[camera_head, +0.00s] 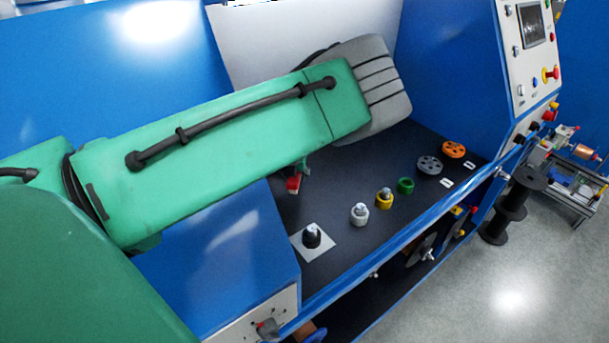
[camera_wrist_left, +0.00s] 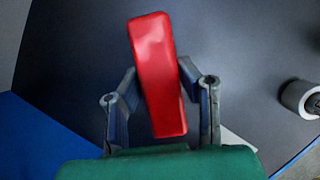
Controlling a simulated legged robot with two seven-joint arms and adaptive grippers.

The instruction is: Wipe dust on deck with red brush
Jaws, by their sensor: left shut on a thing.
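The red brush (camera_wrist_left: 158,75) is in the left wrist view, held upright in the picture between the two fingers of my left gripper (camera_wrist_left: 157,100). In the head view only a small red piece of the brush (camera_head: 293,183) shows below my green left arm, over the left part of the dark deck (camera_head: 338,195). The gripper's fingers are mostly hidden there by the arm. I cannot tell whether the brush touches the deck. No dust can be made out on the deck. My right gripper is not in view.
Along the deck's front stand a black knob on a white plate (camera_head: 312,236), a white spool (camera_head: 359,213), a yellow one (camera_head: 385,198), a green ring (camera_head: 405,185), a grey pulley (camera_head: 429,165) and an orange pulley (camera_head: 453,149). A blue wall (camera_head: 450,70) and control panel (camera_head: 530,50) border the right.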

